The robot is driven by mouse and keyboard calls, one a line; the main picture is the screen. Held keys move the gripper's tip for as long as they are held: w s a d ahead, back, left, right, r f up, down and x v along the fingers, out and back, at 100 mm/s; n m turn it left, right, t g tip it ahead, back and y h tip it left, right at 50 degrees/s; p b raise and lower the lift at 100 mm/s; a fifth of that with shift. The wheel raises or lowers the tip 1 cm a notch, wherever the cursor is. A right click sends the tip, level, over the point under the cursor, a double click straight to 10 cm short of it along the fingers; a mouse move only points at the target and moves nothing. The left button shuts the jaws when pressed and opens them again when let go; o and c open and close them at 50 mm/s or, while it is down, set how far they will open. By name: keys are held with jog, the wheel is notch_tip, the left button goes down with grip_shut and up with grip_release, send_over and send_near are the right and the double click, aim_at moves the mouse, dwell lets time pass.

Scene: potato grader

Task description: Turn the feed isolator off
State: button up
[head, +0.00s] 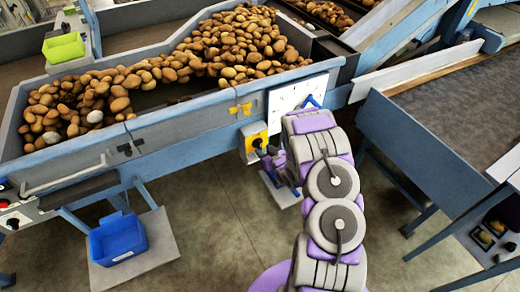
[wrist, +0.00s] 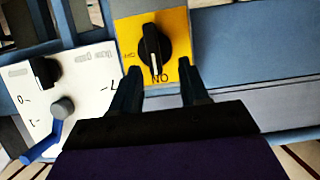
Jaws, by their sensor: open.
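The feed isolator is a black rotary knob (wrist: 152,50) on a yellow plate (wrist: 183,24), seen at the top middle of the wrist view. Its white pointer line runs down toward the ON label; an OFF label is at the left. In the head view the yellow isolator box (head: 253,136) is on the conveyor's blue side frame. My gripper (wrist: 160,68) is open, its two dark fingers at either side of the knob's lower part with gaps visible. Contact cannot be told. In the head view my gripper (head: 268,157) is just below the box, partly hidden by my arm.
A white panel (wrist: 90,80) with a black knob and blue lever (wrist: 48,140) sits close left of the isolator in the wrist view. The potato hopper (head: 170,120) is above. A blue crate (head: 118,240) stands low at left; another conveyor (head: 440,120) is at right.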

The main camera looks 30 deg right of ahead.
aim_at(261, 146)
jog(key=shift+b+x, duration=0.3)
jog(key=shift+x, duration=1.85)
jog(key=shift+d+f, duration=0.15)
jog(key=shift+d, duration=0.5)
jog(key=c, duration=0.5)
jog(key=shift+c, duration=0.9)
jog(key=shift+a, duration=0.25)
grip_shut()
